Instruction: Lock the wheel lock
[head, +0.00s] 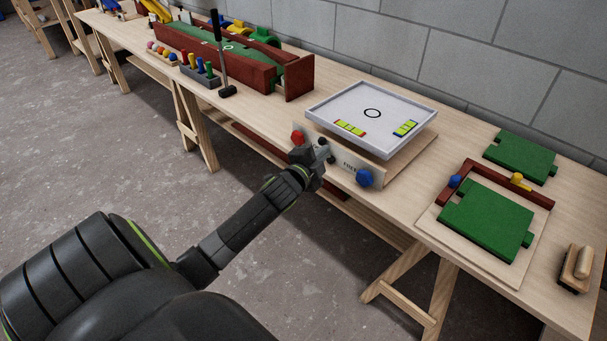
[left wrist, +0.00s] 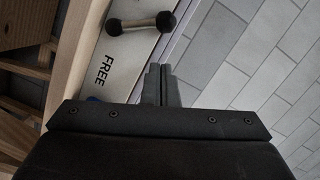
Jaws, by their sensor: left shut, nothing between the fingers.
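A pale upright panel (head: 345,158) stands at the front edge of the bench under the white tray. It bears a red knob (head: 298,137) at its left, a blue knob (head: 364,177) at its right and the word FREE. In the left wrist view the panel (left wrist: 118,60) carries a short metal bar with black ends (left wrist: 140,24), ahead of the fingers. My left gripper (head: 325,152) is at the panel between the two knobs; its fingers (left wrist: 160,74) are shut with nothing between them. Contact with the bar does not show. My right gripper is not in view.
The white tray (head: 335,92) with a black ring and yellow-green blocks sits above the panel. Green puzzle-shaped boards (head: 485,222) and a brush (head: 574,270) lie to the right. A red-sided green trough (head: 290,90) and a black mallet (head: 227,91) are at the left.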

